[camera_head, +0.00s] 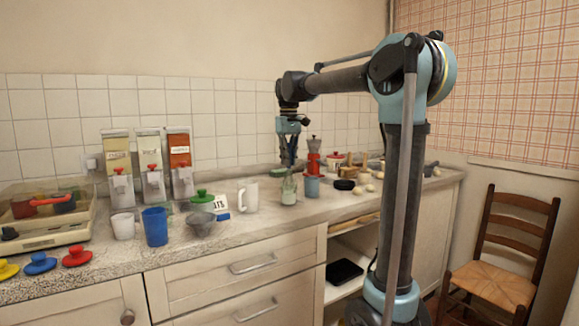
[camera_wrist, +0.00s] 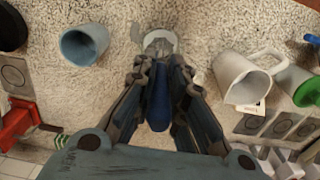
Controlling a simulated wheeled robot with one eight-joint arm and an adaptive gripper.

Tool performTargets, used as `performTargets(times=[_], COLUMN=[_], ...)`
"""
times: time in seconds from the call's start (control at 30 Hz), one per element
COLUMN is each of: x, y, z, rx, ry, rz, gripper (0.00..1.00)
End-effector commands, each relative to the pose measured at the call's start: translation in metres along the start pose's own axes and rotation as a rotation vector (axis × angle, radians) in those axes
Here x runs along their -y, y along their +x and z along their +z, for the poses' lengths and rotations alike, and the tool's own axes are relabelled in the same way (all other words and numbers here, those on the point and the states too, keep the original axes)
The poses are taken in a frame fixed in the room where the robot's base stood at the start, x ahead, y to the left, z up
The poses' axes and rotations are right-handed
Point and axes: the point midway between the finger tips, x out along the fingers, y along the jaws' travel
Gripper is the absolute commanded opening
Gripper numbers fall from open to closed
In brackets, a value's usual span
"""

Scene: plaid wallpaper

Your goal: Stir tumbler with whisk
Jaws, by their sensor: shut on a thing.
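My gripper (camera_head: 290,160) points down over the counter and is shut on the blue handle (camera_wrist: 160,100) of the whisk. The handle also shows between the two fingers in the wrist view. The whisk's wire end is hard to make out. A clear tumbler (camera_head: 288,192) with pale contents stands directly below my gripper on the counter. In the wrist view the glass (camera_wrist: 157,42) shows just beyond the handle's far end. The whisk's lower end appears to be at or inside the tumbler; how deep I cannot tell.
A light blue cup (camera_head: 312,187) stands close right of the tumbler, with a red device (camera_head: 313,158) behind. A white pitcher (camera_head: 248,196) is at its left. Further left are a grey bowl (camera_head: 200,224), blue cup (camera_head: 155,227) and white cup (camera_head: 123,226).

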Motion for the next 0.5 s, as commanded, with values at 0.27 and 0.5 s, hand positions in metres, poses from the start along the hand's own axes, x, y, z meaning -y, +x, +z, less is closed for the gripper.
performTargets(times=[0.27,0.5], x=[0.000,0.000], y=[-0.018,-0.033], z=[0.000,0.000], rx=[0.000,0.000], ry=[0.000,0.000], rz=[0.000,0.000], gripper=[0.00,0.00])
